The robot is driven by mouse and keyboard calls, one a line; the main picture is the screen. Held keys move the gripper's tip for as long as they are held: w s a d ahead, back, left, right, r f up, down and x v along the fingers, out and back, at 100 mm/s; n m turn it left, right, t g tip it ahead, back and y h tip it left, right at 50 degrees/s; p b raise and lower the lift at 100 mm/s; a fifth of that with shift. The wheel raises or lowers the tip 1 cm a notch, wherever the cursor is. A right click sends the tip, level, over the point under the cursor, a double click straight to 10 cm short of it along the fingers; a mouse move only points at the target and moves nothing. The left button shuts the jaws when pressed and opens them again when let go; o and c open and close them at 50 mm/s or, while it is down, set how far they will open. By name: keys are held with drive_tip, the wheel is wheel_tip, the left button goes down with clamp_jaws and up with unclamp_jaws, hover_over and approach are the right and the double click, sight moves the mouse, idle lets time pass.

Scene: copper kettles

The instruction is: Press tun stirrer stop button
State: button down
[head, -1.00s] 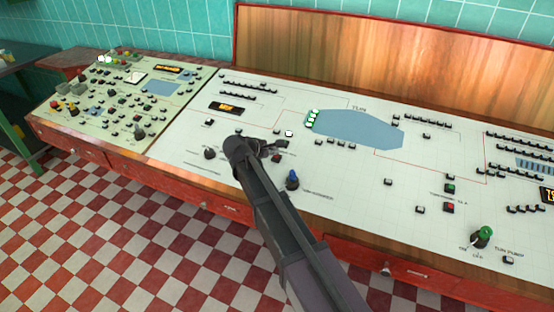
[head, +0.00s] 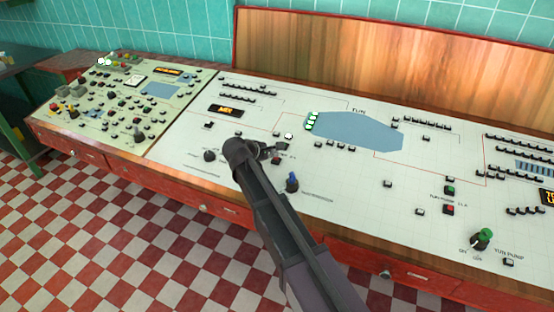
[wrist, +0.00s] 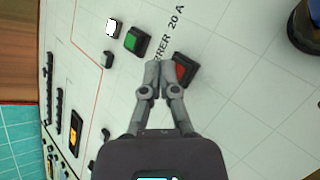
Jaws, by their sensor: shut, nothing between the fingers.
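The red stop button (wrist: 184,69) is a square red cap in a black frame, beside the printed label ending "RRER 20 A". It also shows small in the head view (head: 276,161), partly beside my gripper. The green button (wrist: 136,41) of the same pair is up and left of it in the wrist view. My gripper (wrist: 159,68) is shut and empty. Its fingertips are at the left edge of the red button in the wrist view; I cannot tell whether they touch it. In the head view my gripper (head: 270,150) is low over the white panel.
A blue knob (head: 292,182) stands close to the right of my gripper, and a black knob (head: 210,155) to its left. Another red button (head: 448,210) and a green knob (head: 482,238) are farther right. The blue tun diagram (head: 360,129) lies flat behind.

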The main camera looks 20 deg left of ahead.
drive_tip(key=shift+w+f+b, duration=0.15)
drive_tip(key=shift+f+b, duration=0.6)
drive_tip(key=shift+f, duration=0.05)
idle(1.3)
drive_tip(key=shift+r, duration=0.1)
drive_tip(key=shift+r+p, duration=0.7)
drive_tip(key=shift+p, duration=0.1)
drive_tip(key=shift+s+r+p, duration=0.2)
drive_tip(key=shift+r+p, duration=0.6)
drive_tip(key=shift+s+r+p, duration=0.25)
drive_tip(key=shift+r+p, duration=0.6)
drive_tip(key=shift+s+r+p, duration=0.2)
drive_tip(key=shift+r+p, duration=0.6)
